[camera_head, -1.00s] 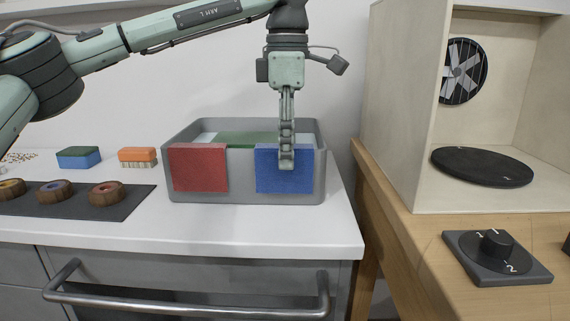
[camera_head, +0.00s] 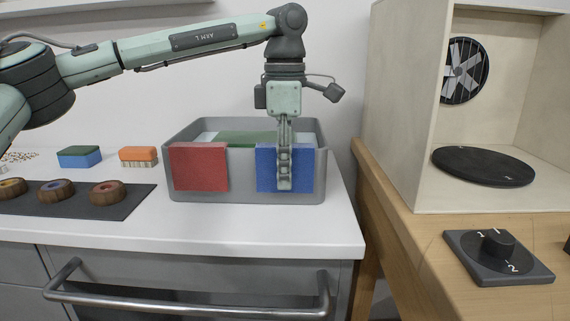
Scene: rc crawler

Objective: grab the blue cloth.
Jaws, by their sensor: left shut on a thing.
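The blue cloth (camera_head: 304,170) hangs over the front wall of a grey bin (camera_head: 242,190), at its right end. My left gripper (camera_head: 284,183) comes down from above and is shut on the blue cloth. Its fingers cover the middle of the cloth's front face. The cloth still lies flat against the bin wall. A red cloth (camera_head: 199,167) hangs over the same wall to the left. My right gripper is not in view.
A green and blue sponge (camera_head: 79,157) and an orange brush (camera_head: 138,156) lie left of the bin. Several wooden rings (camera_head: 107,194) sit on a dark mat. A wooden box with a fan (camera_head: 464,71) and a dial (camera_head: 498,245) stand at the right.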

